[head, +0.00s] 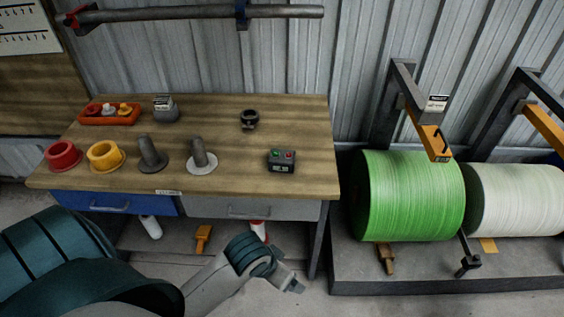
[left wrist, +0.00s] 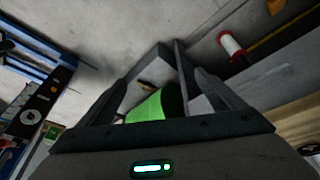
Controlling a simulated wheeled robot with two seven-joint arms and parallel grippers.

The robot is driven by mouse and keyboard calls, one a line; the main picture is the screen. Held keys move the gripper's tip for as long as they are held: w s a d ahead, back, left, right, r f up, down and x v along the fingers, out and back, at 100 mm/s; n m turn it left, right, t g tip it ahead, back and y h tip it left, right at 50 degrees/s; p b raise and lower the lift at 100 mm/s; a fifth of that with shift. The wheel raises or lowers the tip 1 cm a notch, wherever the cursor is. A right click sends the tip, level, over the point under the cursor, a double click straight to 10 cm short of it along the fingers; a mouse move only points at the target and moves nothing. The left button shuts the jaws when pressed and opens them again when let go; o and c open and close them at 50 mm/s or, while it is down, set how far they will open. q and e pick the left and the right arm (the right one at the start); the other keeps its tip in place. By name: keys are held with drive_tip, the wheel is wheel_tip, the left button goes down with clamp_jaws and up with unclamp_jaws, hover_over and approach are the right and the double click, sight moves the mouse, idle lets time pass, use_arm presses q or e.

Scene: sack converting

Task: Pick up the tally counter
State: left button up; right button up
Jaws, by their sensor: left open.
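On the wooden bench, a small dark box (head: 282,161) with a green and a red button and a pale marking on its front sits near the right end. A dark round ring-like piece (head: 250,119) lies further back. I cannot tell for sure which of these is the tally counter. My left gripper (head: 291,285) is low in front of the bench, below its top and apart from everything on it. In the left wrist view the left gripper (left wrist: 171,55) is open, with no object held. My right gripper is out of view.
The bench top (head: 225,135) also holds an orange tray (head: 110,120), a grey labelled block (head: 165,108), red (head: 63,156) and yellow (head: 105,156) rings and two grey posts on bases. A green roll (head: 410,195) and a white roll (head: 515,200) stand right.

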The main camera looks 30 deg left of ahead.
sight(284, 158)
use_arm(q)
drive_tip(key=w+a+r+n+y, duration=0.1)
drive_tip(key=w+a+r, duration=0.25)
drive_tip(key=w, duration=0.45)
drive_tip(key=w+a+r+n, duration=0.15)
drive_tip(key=w+r, duration=0.25)
drive_tip(key=w, duration=0.4)
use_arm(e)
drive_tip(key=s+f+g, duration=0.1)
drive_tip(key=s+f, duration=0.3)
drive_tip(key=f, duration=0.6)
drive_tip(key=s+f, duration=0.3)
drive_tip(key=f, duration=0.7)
use_arm(q)
drive_tip(key=w+a+r+n+y, duration=0.2)
drive_tip(key=w+a+r+n, duration=0.2)
drive_tip(key=w+a+r, duration=0.5)
wheel_tip(284, 158, up, 4)
drive_tip(key=a, duration=0.2)
drive_tip(key=shift+w+a, duration=0.3)
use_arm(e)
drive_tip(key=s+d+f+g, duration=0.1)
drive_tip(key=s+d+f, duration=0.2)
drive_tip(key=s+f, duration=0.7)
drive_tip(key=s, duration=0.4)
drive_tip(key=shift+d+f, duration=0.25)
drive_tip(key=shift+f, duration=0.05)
